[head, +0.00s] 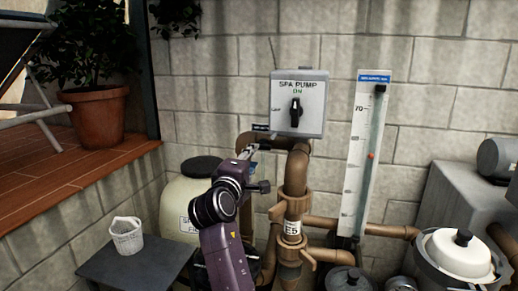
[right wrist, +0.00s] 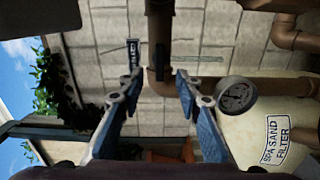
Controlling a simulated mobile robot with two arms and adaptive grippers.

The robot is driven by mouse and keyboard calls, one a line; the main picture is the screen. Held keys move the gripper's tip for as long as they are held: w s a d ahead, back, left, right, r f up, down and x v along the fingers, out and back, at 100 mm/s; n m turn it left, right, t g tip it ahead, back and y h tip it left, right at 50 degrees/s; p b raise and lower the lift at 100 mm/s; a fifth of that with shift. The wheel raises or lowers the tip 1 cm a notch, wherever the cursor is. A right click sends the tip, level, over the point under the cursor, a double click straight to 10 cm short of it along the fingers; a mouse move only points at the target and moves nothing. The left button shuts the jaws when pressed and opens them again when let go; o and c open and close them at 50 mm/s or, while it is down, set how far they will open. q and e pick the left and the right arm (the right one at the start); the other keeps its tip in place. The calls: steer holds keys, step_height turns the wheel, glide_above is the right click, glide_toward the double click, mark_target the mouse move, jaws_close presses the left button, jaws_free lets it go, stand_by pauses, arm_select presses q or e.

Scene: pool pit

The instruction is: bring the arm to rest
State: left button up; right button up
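My right arm rises from the bottom of the head view, and its right gripper (head: 258,150) is beside the brown pipe (head: 296,172), below the grey spa pump switch box (head: 299,103). The box's black knob (head: 295,112) points up, towards "ON". In the right wrist view the right gripper (right wrist: 157,80) has its two fingers apart, with nothing held between them. A pipe (right wrist: 160,40) shows beyond the fingertips; I cannot tell whether they touch it. My left gripper is in neither view.
A spa sand filter (head: 182,205) stands behind my arm. A tall gauge (head: 364,150) with a red marker is on the wall at right. A white basket (head: 126,236) sits on a dark table (head: 132,270) at lower left. A skimmer-like white lid (head: 457,251) is at lower right.

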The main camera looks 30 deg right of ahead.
steer(key=s+a+f+m+g+y, duration=0.1)
steer(key=s+a+f+y, duration=0.3)
steer(key=f, duration=0.6)
steer(key=s+a+f+m+g+y, duration=0.1)
steer(key=s+f, duration=0.5)
steer(key=f, duration=0.4)
steer(key=s+a+f+m+g+y, duration=0.1)
steer(key=s+a+f+y, duration=0.3)
steer(key=f, duration=0.7)
steer(key=s+a+f+m+g+y, duration=0.15)
steer(key=s+a+f, duration=0.25)
steer(key=s, duration=0.5)
steer(key=s+a+f+g+y, duration=0.2)
steer(key=s+a+f, duration=0.15)
steer(key=s, duration=0.55)
steer(key=s+a+f+m+g+y, duration=0.15)
steer(key=s+a+f, duration=0.25)
steer(key=s, duration=0.5)
step_height(320, 180, down, 26)
steer(key=g, duration=0.1)
steer(key=s+d+f, duration=0.1)
steer(key=s+f, duration=0.7)
steer(key=s, duration=0.1)
steer(key=s+d+f+g, duration=0.1)
steer(key=s+d+f, duration=0.1)
steer(key=s+f, duration=0.6)
steer(key=shift+s+d+f+n+g, duration=0.25)
steer(key=shift+s+f+n+g, duration=0.05)
steer(key=shift+s+f+n, duration=0.1)
